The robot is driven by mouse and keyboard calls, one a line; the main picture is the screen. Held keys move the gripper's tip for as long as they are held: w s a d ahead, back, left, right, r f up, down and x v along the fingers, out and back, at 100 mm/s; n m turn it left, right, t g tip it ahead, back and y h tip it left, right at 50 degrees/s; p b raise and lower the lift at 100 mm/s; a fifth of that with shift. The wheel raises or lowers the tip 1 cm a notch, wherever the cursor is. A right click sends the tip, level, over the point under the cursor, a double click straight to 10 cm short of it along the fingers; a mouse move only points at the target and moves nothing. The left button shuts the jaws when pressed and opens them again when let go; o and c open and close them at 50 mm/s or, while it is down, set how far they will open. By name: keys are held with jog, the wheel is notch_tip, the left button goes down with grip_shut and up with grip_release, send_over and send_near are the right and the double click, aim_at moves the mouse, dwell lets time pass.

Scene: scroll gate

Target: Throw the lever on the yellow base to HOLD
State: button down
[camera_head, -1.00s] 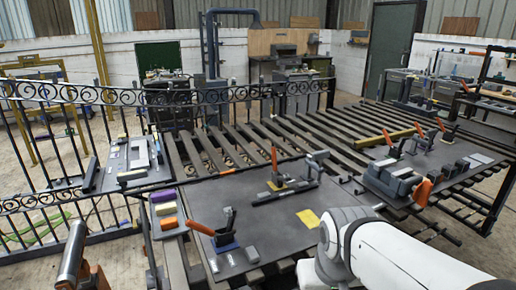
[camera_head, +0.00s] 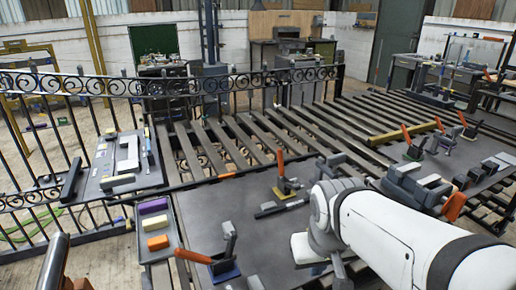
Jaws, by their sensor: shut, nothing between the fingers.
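An upright lever with an orange handle (camera_head: 280,163) stands on the dark plate beyond my arm. A second lever (camera_head: 229,243) stands nearer, on a blue base (camera_head: 224,271), with an orange bar pointing left. No HOLD marking is legible. My white arm enters from the lower right and covers part of the near plate. My gripper does not show.
A tray (camera_head: 174,262) with purple, white and orange blocks sits at the plate's left edge. Black scrollwork fencing (camera_head: 85,85) runs behind. Dark slats (camera_head: 245,140) with gaps lie beyond the plate.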

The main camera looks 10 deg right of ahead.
jog(key=w+d+f+n+h+b, duration=0.1)
jog(key=w+d+n+h+b, duration=0.2)
jog(key=w, duration=0.7)
jog(key=n+t+h+b, duration=0.45)
jog(key=h+b, duration=0.35)
jog(key=b, duration=0.2)
send_near(281, 163)
jog(key=s+d+f, duration=0.3)
jog(key=w+a+n+t+h+b, duration=0.2)
jog(key=w+a+t, duration=0.1)
jog(key=w+a, duration=0.45)
jog(key=w+d+b, duration=0.1)
jog(key=w+d, duration=0.1)
jog(key=d, duration=0.7)
jog(key=shift+d, duration=0.25)
jog(key=shift+w+f, duration=0.1)
jog(key=shift+w, duration=0.05)
